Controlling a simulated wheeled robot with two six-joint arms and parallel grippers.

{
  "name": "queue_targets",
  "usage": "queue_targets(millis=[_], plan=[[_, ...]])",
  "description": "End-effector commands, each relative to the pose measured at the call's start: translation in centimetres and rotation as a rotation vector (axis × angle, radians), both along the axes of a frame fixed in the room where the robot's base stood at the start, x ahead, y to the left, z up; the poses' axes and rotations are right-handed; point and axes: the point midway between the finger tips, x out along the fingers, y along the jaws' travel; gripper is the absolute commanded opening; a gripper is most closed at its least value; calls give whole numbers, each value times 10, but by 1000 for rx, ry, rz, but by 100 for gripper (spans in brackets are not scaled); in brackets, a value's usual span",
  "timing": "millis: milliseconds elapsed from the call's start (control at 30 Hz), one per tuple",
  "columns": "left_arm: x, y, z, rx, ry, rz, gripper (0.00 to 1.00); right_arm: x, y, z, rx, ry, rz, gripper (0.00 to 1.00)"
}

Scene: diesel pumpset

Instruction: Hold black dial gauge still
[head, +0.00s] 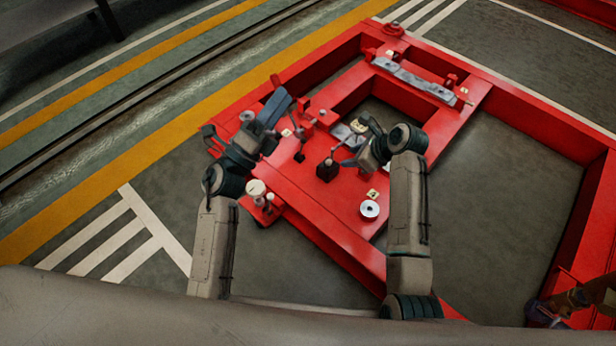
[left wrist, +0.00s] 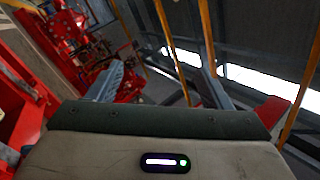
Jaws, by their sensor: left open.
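A small black block (head: 327,171) with a thin upright stem stands on the red frame between my two arms. It may be the base of the black dial gauge; the dial itself is too small to make out. My left gripper (head: 279,108) is over the left part of the red frame, left of and beyond the block. Its two blue-grey fingers (left wrist: 160,88) stand apart in the left wrist view, with nothing seen between them. My right gripper (head: 358,144) is just right of the block, with its fingers partly hidden by its wrist.
A white round piece with a dark centre (head: 370,210) lies on the red frame (head: 315,205). A white-topped post (head: 257,188) stands near my left forearm. A grey bar (head: 414,80) lies at the back. Grey floor is open inside the right part of the frame.

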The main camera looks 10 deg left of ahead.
Motion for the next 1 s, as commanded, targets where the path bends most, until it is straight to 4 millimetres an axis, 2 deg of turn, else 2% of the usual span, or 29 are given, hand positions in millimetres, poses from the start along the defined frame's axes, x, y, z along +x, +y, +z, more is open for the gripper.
queue_targets(millis=[33,200,400,500,600,700,867,1000], plan=[[13,-7,-26,96,20,45,73,0,0,0,0,0,0,36],[46,-27,-117,472,58,167,73,0,0,0,0,0,0,36],[63,-43,-225,927,59,213,73,0,0,0,0,0,0,36],[65,-47,-268,1122,39,204,73,0,0,0,0,0,0,36],[63,-49,-302,1273,17,183,73,0,0,0,0,0,0,36],[60,-50,-323,1371,-3,165,73,0,0,0,0,0,0,36],[61,-52,-338,1439,-19,150,73,0,0,0,0,0,0,36],[72,-60,-344,1441,-21,148,73,0,0,0,0,0,0,36]])
